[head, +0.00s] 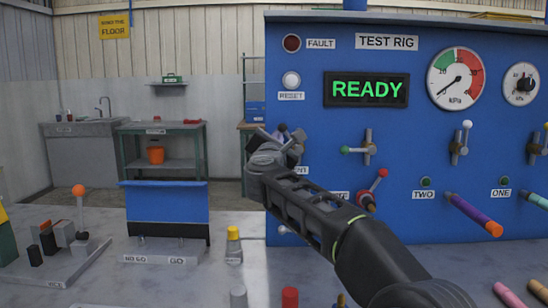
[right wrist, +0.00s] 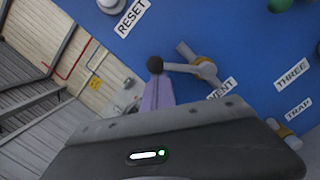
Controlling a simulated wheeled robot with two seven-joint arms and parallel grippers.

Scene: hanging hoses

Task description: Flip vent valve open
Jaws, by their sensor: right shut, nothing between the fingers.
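The vent valve (right wrist: 206,70) is on the blue panel in the right wrist view, beside its VENT label (right wrist: 221,88). Its lever ends in a dark knob (right wrist: 155,64) that points left in that view. In the head view most of the valve is hidden behind my gripper. My right gripper (head: 290,137) is at the panel's left part. Its purple fingers, seen in the right wrist view (right wrist: 158,85), are shut and empty, with the tips right at the knob. I cannot tell whether they touch it. My left gripper is not in view.
The test rig panel (head: 335,105) has a READY display (head: 366,89) and a gauge (head: 455,78). A blue stand (head: 166,203) and yellow-topped post (head: 234,245) are on the bench.

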